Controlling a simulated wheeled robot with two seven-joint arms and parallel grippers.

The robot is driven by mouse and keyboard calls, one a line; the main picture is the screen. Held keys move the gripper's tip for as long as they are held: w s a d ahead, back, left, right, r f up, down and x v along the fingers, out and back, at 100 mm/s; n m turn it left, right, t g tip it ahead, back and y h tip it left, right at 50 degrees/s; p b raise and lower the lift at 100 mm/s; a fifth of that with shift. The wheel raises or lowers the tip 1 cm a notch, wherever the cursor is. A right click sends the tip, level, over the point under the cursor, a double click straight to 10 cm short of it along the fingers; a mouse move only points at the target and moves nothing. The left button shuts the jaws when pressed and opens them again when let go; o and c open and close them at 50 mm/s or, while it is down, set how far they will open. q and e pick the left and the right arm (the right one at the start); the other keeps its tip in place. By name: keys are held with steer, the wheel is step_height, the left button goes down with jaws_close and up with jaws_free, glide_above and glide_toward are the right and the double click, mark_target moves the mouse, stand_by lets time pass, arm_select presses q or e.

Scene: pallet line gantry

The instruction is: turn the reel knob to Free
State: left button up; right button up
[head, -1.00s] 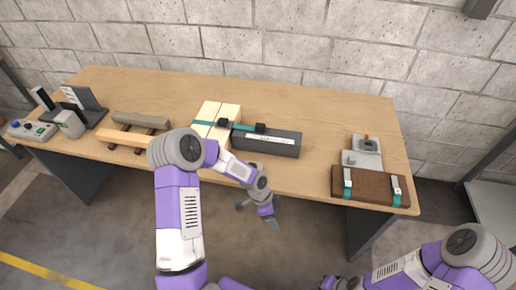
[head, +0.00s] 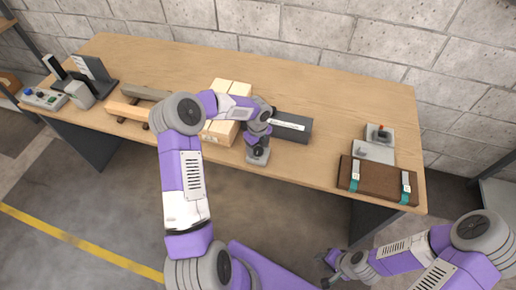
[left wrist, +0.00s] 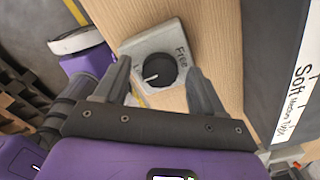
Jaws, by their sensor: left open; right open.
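The reel knob (left wrist: 160,68) is a round black dial on a small grey box. In the left wrist view its white mark points left, toward a mostly hidden label that seems to begin with L; the word Free is printed at the box's upper right. My left gripper (left wrist: 158,80) is open, its fingers on either side of the knob in that view; I cannot tell whether they touch it. In the head view the left gripper (head: 259,146) is over the grey box at the table's front edge. My right gripper (head: 328,270) is open, low in front of the table, away from everything.
A dark long box (head: 291,127) with a white label stands just right of the left gripper. Cardboard boxes (head: 232,88) stand behind it to the left. A brown strapped case (head: 378,180) and a grey lever unit (head: 379,135) are at the right. Free tabletop lies behind.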

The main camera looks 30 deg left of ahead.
arm_select(q)
steer(key=shift+f, duration=0.25)
steer(key=c, duration=1.1)
steer(key=shift+o, duration=0.2)
